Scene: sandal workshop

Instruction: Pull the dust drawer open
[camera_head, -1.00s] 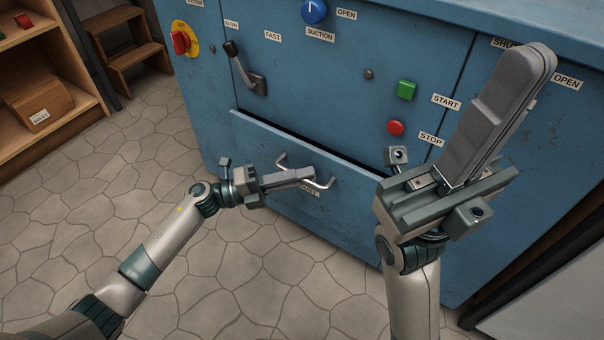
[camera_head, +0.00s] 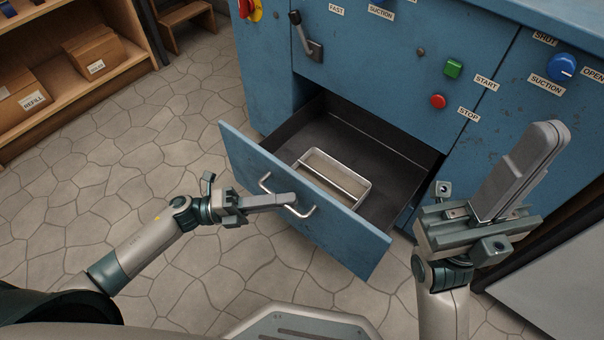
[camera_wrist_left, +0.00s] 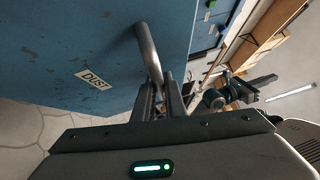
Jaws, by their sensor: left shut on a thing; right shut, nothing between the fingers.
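The dust drawer (camera_head: 320,222) is pulled well out of the blue machine in the head view, its dark inside showing. A small metal tray (camera_head: 356,184) lies in it. The bar handle (camera_head: 309,212) is on the drawer's front. My left gripper (camera_head: 290,198) is shut on the handle. In the left wrist view the handle (camera_wrist_left: 148,48) runs down between the fingers (camera_wrist_left: 166,100), beside a label reading DUST (camera_wrist_left: 94,79). My right gripper (camera_head: 545,133) is shut and empty, raised to the right of the drawer.
The blue machine (camera_head: 390,60) carries a green button (camera_head: 453,68), a red button (camera_head: 438,101), a blue knob (camera_head: 561,67) and a lever (camera_head: 304,36). A wooden shelf (camera_head: 70,88) with boxes stands at the left. The stone floor (camera_head: 95,180) left of the drawer is clear.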

